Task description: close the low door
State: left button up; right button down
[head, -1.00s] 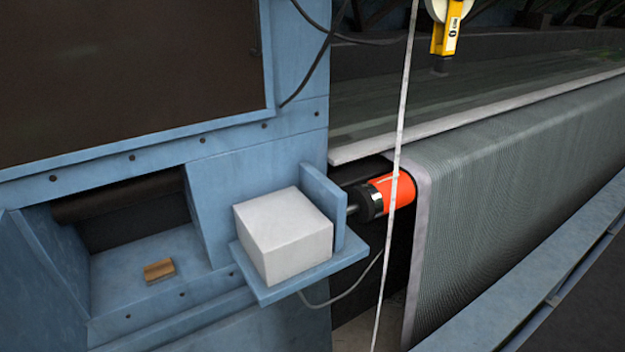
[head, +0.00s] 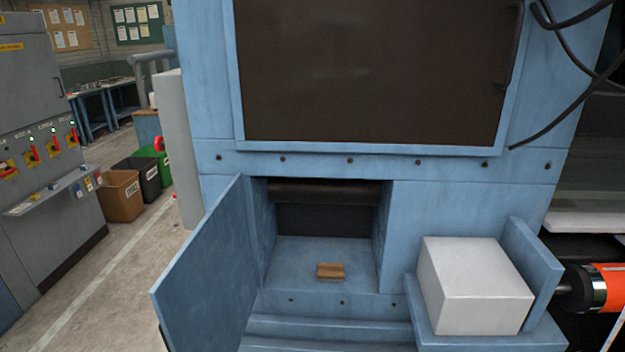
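The low door (head: 208,272) is a flat blue panel in the head view, left of centre. It stands swung open on the left side of a low opening in the blue machine. The recess (head: 318,250) behind it is open to view, with a dark roller (head: 325,191) across its top. A small brown block (head: 330,271) lies on the recess floor. Neither of my grippers shows in the head view.
A white box (head: 475,285) sits on a blue shelf right of the recess, with an orange and black cylinder (head: 590,288) beyond. A grey control cabinet (head: 45,150) and bins (head: 121,196) stand at left. Concrete floor (head: 120,285) is clear left of the door.

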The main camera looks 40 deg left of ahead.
aim_at(204, 299)
jog(key=j+u, duration=0.25)
jog(key=j, duration=0.6)
jog(key=j+u, duration=0.25)
jog(key=j, duration=0.65)
jog(key=k+l+u, duration=0.15)
jog(key=l+u, duration=0.3)
jog(key=k, duration=0.15)
jog(key=l+u, duration=0.05)
